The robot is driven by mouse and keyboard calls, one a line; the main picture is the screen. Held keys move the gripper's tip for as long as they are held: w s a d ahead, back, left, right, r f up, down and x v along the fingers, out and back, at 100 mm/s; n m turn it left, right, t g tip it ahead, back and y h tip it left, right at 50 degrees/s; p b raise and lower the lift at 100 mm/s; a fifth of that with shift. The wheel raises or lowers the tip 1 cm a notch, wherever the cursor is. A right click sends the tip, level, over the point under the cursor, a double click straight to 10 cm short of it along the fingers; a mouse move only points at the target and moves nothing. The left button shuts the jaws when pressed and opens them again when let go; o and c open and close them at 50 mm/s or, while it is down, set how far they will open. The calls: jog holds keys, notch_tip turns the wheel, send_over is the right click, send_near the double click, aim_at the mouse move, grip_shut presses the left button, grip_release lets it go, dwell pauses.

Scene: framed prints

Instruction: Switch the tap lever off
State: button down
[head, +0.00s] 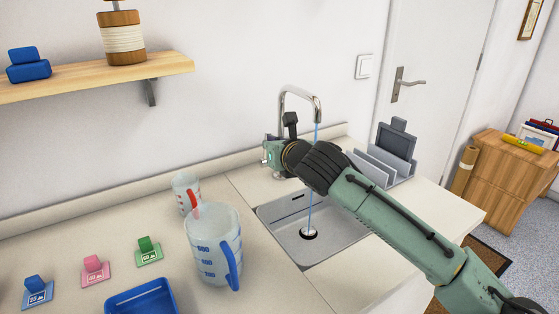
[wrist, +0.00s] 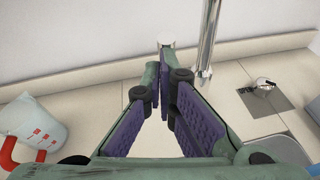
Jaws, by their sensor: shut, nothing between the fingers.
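The chrome tap (head: 301,92) stands behind the sink, with a blue stream of water (head: 312,180) running from its spout into the sink (head: 276,212). My gripper (head: 268,153) is at the left of the tap's base, its fingers closed and empty. In the wrist view the closed fingertips (wrist: 163,68) are just left of the chrome tap pipe (wrist: 207,40). A small pale piece (wrist: 166,44) shows just beyond the fingertips; it may be the lever's end, but I cannot tell, nor whether the fingers touch it. The rest of the lever is hidden by my gripper.
A large measuring jug (head: 212,245) and a smaller one (head: 186,190) stand left of the sink. A grey rack (head: 385,165) stands right of the tap. Coloured tags and a blue tray (head: 142,298) lie at the front left. A shelf (head: 100,78) hangs on the wall.

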jog(key=shift+w+a+r+p, duration=0.3)
jog(key=shift+w+a+r, duration=0.3)
jog(key=shift+w, duration=0.2)
dwell(0.4)
